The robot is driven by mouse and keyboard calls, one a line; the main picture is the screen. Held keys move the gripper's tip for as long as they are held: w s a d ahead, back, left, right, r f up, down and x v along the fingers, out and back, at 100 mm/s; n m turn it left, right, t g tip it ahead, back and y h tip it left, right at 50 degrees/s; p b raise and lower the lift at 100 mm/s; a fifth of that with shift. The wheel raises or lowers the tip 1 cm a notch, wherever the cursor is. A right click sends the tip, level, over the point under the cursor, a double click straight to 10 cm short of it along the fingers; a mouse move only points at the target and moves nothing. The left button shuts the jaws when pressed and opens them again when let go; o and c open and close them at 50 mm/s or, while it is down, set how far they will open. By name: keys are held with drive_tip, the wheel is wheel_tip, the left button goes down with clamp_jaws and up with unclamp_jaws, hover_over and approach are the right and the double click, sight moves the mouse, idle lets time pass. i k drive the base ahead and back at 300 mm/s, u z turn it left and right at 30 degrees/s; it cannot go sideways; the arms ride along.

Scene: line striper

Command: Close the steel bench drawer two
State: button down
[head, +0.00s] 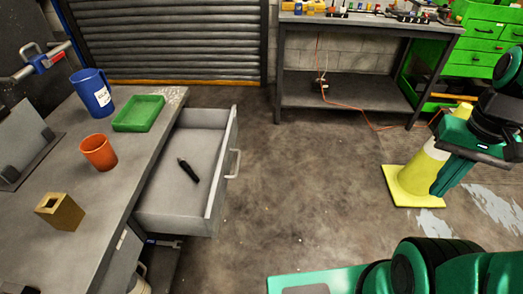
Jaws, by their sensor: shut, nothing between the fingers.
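The steel bench drawer (185,165) is pulled well out from the right side of the grey bench (75,215). Its open top shows a pale grey inside, and a small black tool (188,170) lies on its floor. A light bow handle (234,163) is on the drawer's right-hand front face. My gripper (438,188) is at the right, in front of a yellow cone, well apart from the drawer and its handle. It is shut and empty. Parts of my arm show at the right and bottom right.
A blue mug (92,92), a green tray (139,113), an orange cup (98,152) and a brass block (60,212) stand on the bench. The yellow cone (405,183) stands at right. A workbench (355,85) is behind. The floor (300,180) between drawer and cone is clear.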

sight(170, 201)
drive_tip(key=k, duration=0.75)
drive_tip(key=u, duration=0.85)
drive_tip(key=i, duration=1)
